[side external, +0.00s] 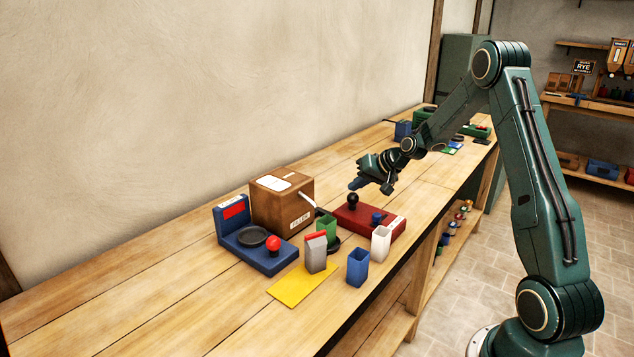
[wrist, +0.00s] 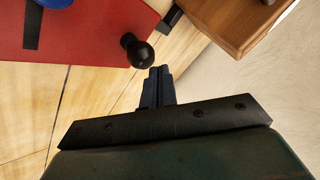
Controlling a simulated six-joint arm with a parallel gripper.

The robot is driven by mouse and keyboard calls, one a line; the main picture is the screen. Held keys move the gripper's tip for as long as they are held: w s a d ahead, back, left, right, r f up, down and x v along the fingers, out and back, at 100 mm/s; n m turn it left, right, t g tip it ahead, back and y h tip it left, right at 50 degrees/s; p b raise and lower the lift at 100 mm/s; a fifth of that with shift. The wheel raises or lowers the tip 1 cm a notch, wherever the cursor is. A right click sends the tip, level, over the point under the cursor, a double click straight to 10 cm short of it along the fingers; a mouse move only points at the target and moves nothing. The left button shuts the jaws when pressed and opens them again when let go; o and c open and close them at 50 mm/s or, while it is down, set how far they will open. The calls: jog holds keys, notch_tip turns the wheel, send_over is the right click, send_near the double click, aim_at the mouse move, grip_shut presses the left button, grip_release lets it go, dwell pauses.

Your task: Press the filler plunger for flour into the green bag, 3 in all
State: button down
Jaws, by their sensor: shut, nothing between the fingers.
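The green bag (side external: 327,228) stands upright beside the brown filler box (side external: 283,203), by a pale spout; a dark round base shows beneath it. The brown box shows at the upper right of the wrist view (wrist: 225,20). A black ball knob (side external: 353,200) stands at the near-box end of a red base (side external: 384,222); the knob also shows in the wrist view (wrist: 138,52). I cannot tell which part is the plunger. My gripper (side external: 356,184) is shut and empty, above and apart from the bench, with its tips (wrist: 160,72) near the knob in the picture.
A grey bag (side external: 315,255) with a red top stands on a yellow mat (side external: 290,292). A blue bag (side external: 357,267) and white bag (side external: 381,243) stand near the front edge. The left bench is clear.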

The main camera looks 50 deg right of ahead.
aim_at(357, 195)
jog(key=shift+f, duration=1)
dwell(1.5)
jog(key=shift+r, duration=1.4)
jog(key=shift+r, duration=0.1)
jog(key=shift+r, duration=2.45)
dwell(0.7)
notch_tip(357, 195, up, 4)
jog(key=shift+f, duration=0.1)
jog(key=shift+f, duration=0.1)
dwell(0.4)
